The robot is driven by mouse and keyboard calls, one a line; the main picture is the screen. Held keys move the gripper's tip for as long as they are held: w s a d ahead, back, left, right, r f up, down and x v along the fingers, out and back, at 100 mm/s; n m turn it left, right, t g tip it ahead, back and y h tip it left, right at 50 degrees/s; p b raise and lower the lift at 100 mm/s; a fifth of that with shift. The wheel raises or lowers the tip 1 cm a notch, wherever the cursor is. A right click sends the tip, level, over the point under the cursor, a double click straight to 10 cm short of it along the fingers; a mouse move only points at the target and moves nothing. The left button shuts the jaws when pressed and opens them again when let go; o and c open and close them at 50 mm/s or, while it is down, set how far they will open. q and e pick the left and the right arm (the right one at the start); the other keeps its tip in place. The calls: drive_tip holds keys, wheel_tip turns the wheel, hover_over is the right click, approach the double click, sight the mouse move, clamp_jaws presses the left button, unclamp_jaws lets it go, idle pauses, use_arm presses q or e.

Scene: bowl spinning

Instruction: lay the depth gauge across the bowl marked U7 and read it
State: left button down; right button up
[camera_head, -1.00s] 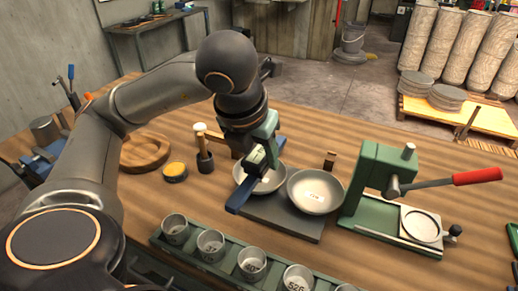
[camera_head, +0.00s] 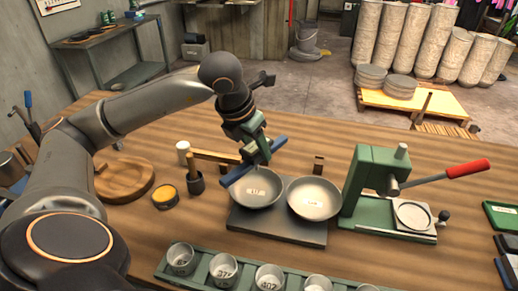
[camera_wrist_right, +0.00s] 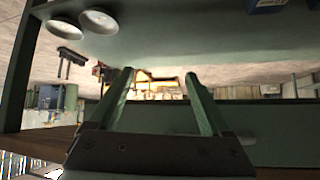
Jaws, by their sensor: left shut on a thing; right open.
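Two grey metal bowls stand side by side on a dark board (camera_head: 280,228): a left bowl (camera_head: 262,201) and a right bowl (camera_head: 314,207). Each has a white label inside, too small to read, so I cannot tell which is U7. My left gripper (camera_head: 257,155) is shut on a blue bar, seemingly the depth gauge (camera_head: 234,177). It is tilted at the left bowl's back edge; I cannot tell whether it touches the rim. The gauge's reading does not show. My right gripper (camera_wrist_right: 160,100) shows only in the right wrist view, open and empty.
A green press (camera_head: 367,180) with a red-handled lever (camera_head: 468,169) stands to the right. A green rack (camera_head: 200,278) of several numbered cups runs along the front. A wooden dish (camera_head: 125,180), a yellow-topped tin (camera_head: 165,196) and a dark cup (camera_head: 195,184) stand left.

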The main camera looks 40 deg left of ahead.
use_arm(q)
drive_tip(key=shift+w+a+f, duration=0.2)
drive_tip(key=shift+w+a, duration=0.15)
drive_tip(key=shift+a, duration=0.25)
wheel_tip(320, 180, down, 6)
drive_tip(key=b, duration=0.5)
drive_tip(key=shift+f, duration=0.1)
drive_tip(key=shift+f+b, duration=0.7)
drive_tip(key=shift+f, duration=0.25)
drive_tip(key=shift+f+b, duration=0.1)
drive_tip(key=shift+b, duration=0.25)
use_arm(e)
drive_tip(key=f, duration=0.1)
drive_tip(key=a+f, duration=0.1)
drive_tip(key=f, duration=0.1)
drive_tip(key=a+f, duration=0.1)
drive_tip(key=f, duration=0.1)
drive_tip(key=shift+w+f, duration=0.25)
use_arm(q)
drive_tip(key=shift+f+b, duration=0.25)
drive_tip(key=shift+b, duration=0.1)
use_arm(e)
drive_tip(key=shift+s+d+f, duration=0.2)
drive_tip(key=shift+s+f, duration=0.05)
drive_tip(key=shift+f, duration=0.3)
use_arm(q)
drive_tip(key=shift+c, duration=1.4)
unclamp_jaws()
